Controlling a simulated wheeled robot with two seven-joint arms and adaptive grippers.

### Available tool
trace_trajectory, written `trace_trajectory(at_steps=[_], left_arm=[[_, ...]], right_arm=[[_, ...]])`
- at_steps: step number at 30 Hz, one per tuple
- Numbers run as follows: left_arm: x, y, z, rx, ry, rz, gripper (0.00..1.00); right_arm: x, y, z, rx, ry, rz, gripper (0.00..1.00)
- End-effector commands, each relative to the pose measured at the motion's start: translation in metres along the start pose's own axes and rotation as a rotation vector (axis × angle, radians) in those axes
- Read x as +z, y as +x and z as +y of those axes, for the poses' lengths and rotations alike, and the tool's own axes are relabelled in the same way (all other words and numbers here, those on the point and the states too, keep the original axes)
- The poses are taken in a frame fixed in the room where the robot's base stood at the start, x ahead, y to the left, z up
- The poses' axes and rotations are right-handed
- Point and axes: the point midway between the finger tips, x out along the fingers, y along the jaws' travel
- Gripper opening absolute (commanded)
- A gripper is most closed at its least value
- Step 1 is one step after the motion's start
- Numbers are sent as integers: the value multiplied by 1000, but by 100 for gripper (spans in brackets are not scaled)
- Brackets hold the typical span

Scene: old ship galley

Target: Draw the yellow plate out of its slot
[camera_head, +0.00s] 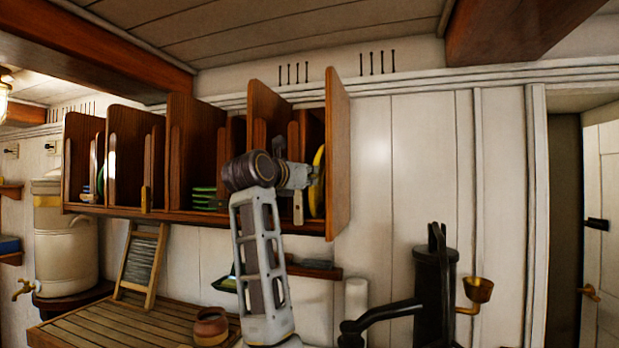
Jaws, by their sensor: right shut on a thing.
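The yellow plate (318,195) stands on edge in the rightmost slot of the wooden wall rack (338,150), against the rack's right end wall. Only a narrow yellow strip of it shows. My right gripper (314,176) reaches up in front of the rack and is shut on the plate's near edge. The gripper and wrist hide much of that slot, and the fingertips are too small to see clearly. My left gripper is not in view.
Green plates (204,198) lie stacked in a middle slot; tall dividers separate the slots. Below are a slatted counter (120,328), a washboard (141,262) and a brown pot (211,327). A dark mill with a brass cup (478,290) stands lower right.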

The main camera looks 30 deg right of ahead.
Motion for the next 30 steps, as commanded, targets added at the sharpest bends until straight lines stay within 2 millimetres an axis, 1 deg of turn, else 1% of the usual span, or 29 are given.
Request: trace_trajectory(at_steps=[13,24,25,30], left_arm=[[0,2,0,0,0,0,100],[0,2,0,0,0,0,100],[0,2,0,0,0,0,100],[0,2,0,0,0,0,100]], right_arm=[[2,-8,-2,0,3,-3,0],[2,-10,-2,0,2,-3,0],[2,-10,-2,0,2,-3,8],[2,-9,-2,0,2,-2,29]])
